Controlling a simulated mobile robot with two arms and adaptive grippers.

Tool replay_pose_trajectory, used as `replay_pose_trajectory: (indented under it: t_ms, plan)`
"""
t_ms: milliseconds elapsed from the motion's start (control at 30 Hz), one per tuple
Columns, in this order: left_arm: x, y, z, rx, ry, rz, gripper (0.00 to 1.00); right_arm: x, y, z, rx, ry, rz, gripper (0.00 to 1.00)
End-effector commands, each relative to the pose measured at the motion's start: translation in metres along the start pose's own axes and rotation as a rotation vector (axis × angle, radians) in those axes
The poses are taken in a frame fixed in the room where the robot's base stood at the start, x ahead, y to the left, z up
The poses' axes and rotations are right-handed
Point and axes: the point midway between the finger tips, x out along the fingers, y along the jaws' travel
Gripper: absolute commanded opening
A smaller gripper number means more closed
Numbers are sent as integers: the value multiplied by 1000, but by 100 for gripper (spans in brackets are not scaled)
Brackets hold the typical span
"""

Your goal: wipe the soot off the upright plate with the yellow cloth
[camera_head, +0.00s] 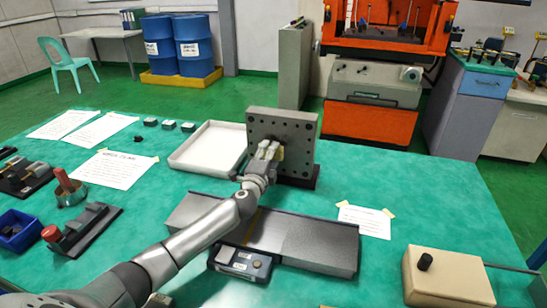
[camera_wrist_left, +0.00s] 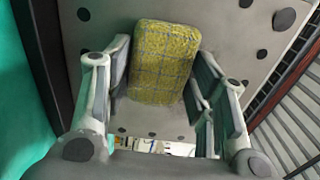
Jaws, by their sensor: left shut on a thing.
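The upright plate (camera_head: 283,122) is grey with dark round holes and stands on a dark base on the green table. My left gripper (camera_head: 267,149) is in front of its face. The gripper is shut on the yellow cloth (camera_wrist_left: 163,62), a checked pad between the fingers in the left wrist view. The plate (camera_wrist_left: 228,25) lies right behind the cloth, which appears to be against it; I cannot tell how firmly. The gripper and cloth hide part of the face. I cannot make out a clear soot patch. My right gripper is not in view.
A white tray (camera_head: 212,144) stands left of the plate. A grey flat slab (camera_head: 300,240) and a small dark box (camera_head: 240,262) lie in front, under my left arm. A beige box (camera_head: 445,275) is at the front right. The table right of the plate is clear.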

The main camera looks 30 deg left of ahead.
Motion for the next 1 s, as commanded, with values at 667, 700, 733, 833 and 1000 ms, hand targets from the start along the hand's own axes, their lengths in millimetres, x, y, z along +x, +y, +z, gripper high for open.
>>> replay_pose_trajectory:
  t_ms: [667, 700, 733, 833, 1000]
  plan:
    - [-1, -12, 34, 0, 1, -1, 32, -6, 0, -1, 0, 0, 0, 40]
    - [0, -16, 34, 0, 1, -1, 32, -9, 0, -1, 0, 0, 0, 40]
    - [0, -19, 34, 0, 1, -1, 32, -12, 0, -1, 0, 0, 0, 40]
    - [1, -26, 34, 0, 1, -1, 32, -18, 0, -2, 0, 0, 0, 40]
    - [1, -26, 32, 0, 1, -1, 32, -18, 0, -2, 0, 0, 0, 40]
